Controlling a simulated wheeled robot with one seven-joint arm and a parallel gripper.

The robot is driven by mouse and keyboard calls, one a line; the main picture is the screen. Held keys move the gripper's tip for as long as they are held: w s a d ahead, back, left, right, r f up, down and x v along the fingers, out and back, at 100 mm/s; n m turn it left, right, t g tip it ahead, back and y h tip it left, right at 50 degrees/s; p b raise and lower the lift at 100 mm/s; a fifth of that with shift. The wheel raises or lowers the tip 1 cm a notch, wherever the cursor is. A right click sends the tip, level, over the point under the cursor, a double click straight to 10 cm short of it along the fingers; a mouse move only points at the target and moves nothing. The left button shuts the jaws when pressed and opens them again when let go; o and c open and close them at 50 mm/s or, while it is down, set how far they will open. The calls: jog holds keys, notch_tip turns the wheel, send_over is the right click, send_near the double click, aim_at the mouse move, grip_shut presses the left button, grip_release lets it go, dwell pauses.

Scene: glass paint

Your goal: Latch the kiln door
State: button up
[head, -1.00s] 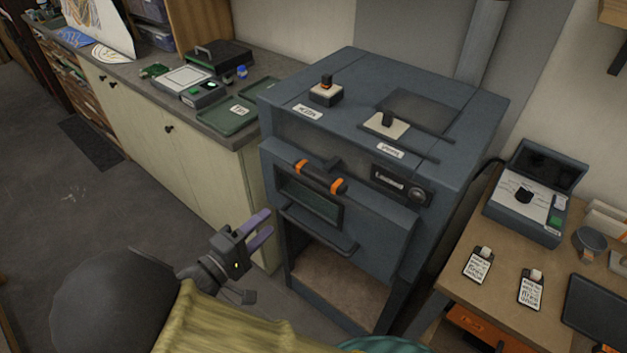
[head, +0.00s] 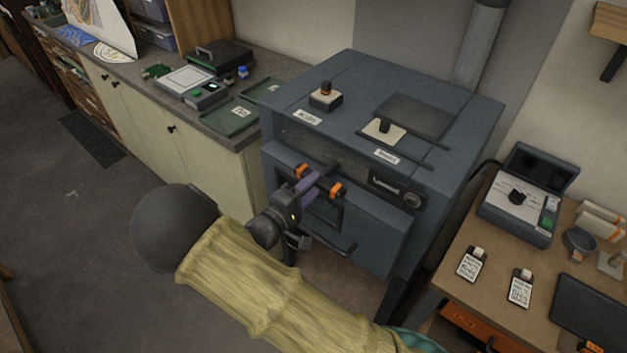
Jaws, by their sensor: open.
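The kiln (head: 447,150) is a dark blue-grey box with its door (head: 385,240) on the front. The door has a dark window (head: 326,212), partly hidden by my gripper. A dark bar with two orange bands (head: 336,190) runs across the front above the window. A short black lever-like piece (head: 328,170) shows just behind the bar. A black lower handle (head: 345,250) sticks out under the window. My gripper (head: 312,184) is open, its purple fingers at the banded bar between the orange bands. I cannot tell whether they touch it.
Two switch blocks (head: 325,98) (head: 383,130) with labels sit on the kiln top. A cream cabinet with a grey counter (head: 235,140) stands to the left. A wooden table (head: 440,279) with a control box (head: 516,215) and tags stands to the right.

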jog(key=shift+x, duration=0.8)
jog(key=shift+s, duration=0.1)
grip_shut()
